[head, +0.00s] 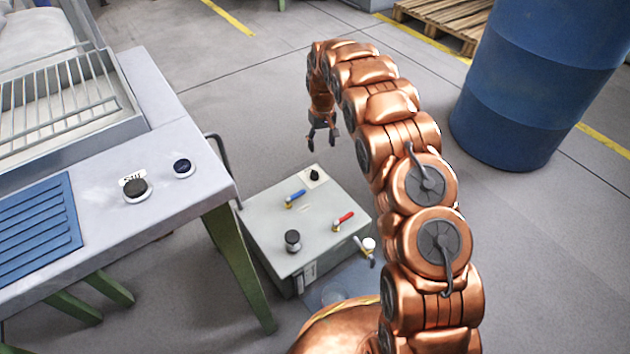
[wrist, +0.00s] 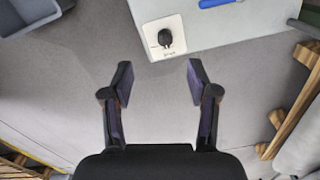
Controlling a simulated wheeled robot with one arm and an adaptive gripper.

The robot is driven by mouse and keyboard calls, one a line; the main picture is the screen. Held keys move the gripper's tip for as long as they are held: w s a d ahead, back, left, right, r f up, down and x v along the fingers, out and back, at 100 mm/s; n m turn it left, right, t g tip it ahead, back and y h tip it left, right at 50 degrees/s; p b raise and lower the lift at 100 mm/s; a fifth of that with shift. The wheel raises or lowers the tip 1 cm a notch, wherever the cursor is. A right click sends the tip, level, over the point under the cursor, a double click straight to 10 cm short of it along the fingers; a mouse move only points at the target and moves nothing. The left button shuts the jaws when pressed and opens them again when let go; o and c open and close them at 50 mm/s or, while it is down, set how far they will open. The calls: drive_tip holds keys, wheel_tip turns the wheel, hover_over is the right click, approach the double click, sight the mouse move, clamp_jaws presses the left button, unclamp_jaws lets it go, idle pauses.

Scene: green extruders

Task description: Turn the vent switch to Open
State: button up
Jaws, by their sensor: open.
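The vent switch (head: 314,175) is a small black knob on a white plate at the far corner of a grey cabinet top (head: 262,215). In the wrist view the black knob (wrist: 165,38) sits on its white plate near the cabinet's edge, ahead of and between my fingertips. The print on the plate is too small to read. My gripper (head: 322,143) is open and empty, beyond the cabinet's far edge and apart from the knob. In the wrist view its two dark fingers (wrist: 158,82) stand wide apart with only floor between them.
A blue-handled valve (head: 295,198), a red-handled valve (head: 343,220) and a dark round knob (head: 292,240) share the cabinet top. A grey table (head: 100,215) stands at left and a blue barrel (head: 540,80) at right. The floor behind the cabinet is clear.

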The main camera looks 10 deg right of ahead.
drive_tip(key=b, duration=0.3)
hover_over(315, 172)
drive_tip(key=f, duration=0.9)
drive_tip(key=shift+w+d+f, duration=0.15)
drive_tip(key=shift+w+d, duration=0.05)
drive_tip(key=shift+a+f+b, duration=0.2)
drive_tip(key=shift+f+b, duration=1.2)
drive_tip(key=shift+f, duration=2.55)
clamp_jaws()
